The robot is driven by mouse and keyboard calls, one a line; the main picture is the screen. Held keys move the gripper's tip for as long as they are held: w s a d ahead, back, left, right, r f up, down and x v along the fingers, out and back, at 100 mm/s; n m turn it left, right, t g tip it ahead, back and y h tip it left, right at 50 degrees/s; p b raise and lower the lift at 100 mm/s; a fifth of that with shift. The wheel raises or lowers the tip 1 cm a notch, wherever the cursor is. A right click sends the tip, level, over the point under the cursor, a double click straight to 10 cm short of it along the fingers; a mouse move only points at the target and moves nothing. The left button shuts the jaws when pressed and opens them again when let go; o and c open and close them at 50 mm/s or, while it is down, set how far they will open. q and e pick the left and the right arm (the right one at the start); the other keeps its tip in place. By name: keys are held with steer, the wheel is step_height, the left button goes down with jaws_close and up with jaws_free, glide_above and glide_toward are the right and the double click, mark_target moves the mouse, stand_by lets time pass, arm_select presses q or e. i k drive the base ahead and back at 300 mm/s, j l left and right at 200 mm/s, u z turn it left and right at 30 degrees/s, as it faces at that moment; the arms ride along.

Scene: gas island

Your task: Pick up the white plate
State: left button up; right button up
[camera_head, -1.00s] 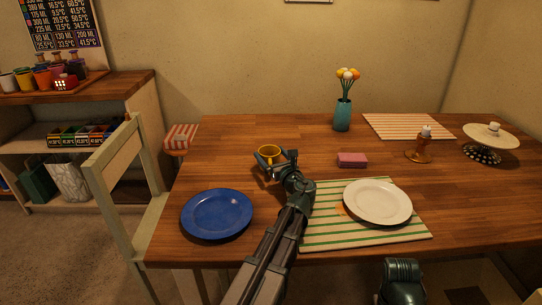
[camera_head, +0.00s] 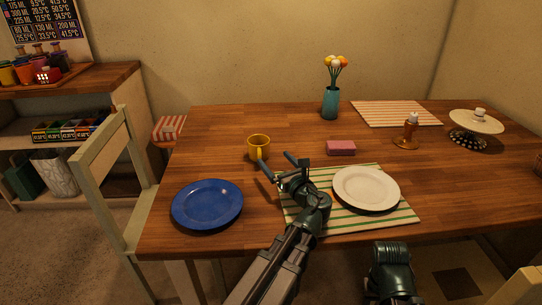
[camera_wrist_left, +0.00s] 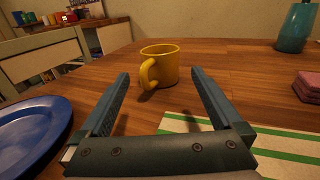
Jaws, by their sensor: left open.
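The white plate (camera_head: 366,189) lies flat on a green-striped placemat (camera_head: 318,222) at the front of the wooden table. My left gripper (camera_head: 276,167) is open and empty, low over the table to the left of the plate. In the left wrist view its two fingers (camera_wrist_left: 160,95) are spread and point toward a yellow mug (camera_wrist_left: 159,66), which stands beyond the fingertips, apart from them. The mug (camera_head: 258,148) also shows in the head view. The white plate is not visible in the left wrist view. My right gripper cannot be seen.
A blue plate (camera_head: 207,204) lies to the left of my left arm. A chair (camera_head: 103,180) is at the left table edge.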

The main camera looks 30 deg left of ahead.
mark_target(368, 188)
steer(key=k+l, duration=0.7)
steer(key=k, duration=0.2)
